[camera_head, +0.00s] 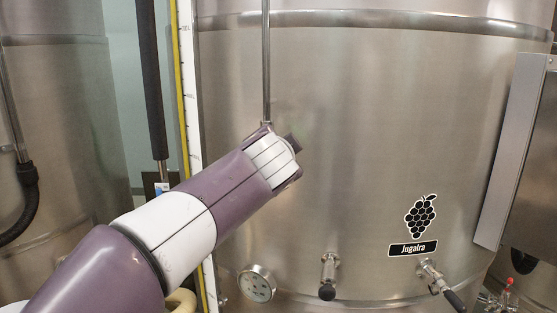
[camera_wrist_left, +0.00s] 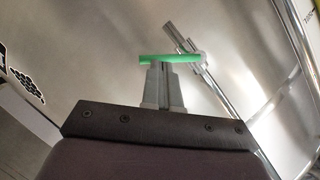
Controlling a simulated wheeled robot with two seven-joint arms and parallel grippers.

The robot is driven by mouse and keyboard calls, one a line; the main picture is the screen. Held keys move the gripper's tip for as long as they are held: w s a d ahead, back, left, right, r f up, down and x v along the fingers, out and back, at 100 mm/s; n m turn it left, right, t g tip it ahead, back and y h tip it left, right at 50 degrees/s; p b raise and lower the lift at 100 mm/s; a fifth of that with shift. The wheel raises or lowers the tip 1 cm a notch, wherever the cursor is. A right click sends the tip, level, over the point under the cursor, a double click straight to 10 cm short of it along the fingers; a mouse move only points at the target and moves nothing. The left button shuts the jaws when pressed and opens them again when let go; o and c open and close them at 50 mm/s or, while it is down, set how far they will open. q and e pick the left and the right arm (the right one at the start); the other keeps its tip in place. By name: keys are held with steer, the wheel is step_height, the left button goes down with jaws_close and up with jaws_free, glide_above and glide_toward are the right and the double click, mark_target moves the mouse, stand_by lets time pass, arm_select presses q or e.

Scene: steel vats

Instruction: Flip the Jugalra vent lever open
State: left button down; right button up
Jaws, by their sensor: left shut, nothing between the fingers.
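The steel vat (camera_head: 345,150) carries a grape logo and a label reading Jugalra (camera_head: 413,248). In the left wrist view, a bright green lever (camera_wrist_left: 180,58) lies nearly level across the picture, by a metal fitting on a thin pipe (camera_wrist_left: 225,98). My left gripper (camera_wrist_left: 160,68) is shut and empty, its fingertips just below the lever in that view. I cannot tell whether they touch it. In the head view, my left arm reaches up to the lower end of the vertical pipe (camera_head: 266,60) and hides the fingertips and lever. My right gripper is not in view.
Low on the vat are a round gauge (camera_head: 257,283), a tap (camera_head: 328,277) and a black-handled valve (camera_head: 440,285). A steel panel (camera_head: 511,150) stands at the right. Another vat (camera_head: 60,120) and a black hose (camera_head: 20,190) are at the left.

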arm_select(q)
steer(key=shift+w+a+f+m+t+y+b, duration=0.2)
steer(key=shift+a+f+m+t+b, duration=0.35)
steer(key=shift+m+b, duration=1)
steer(key=shift+w+a+f+m+t+y+b, duration=0.35)
steer(key=shift+f+m+b, duration=0.3)
steer(key=shift+b, duration=1.85)
steer(key=shift+w+a+f+m+t+y+b, duration=0.1)
steer(key=shift+a+f+m+t+b, duration=0.7)
steer(key=shift+b, duration=1.2)
steer(key=shift+d+r, duration=0.2)
steer(key=shift+d, duration=0.15)
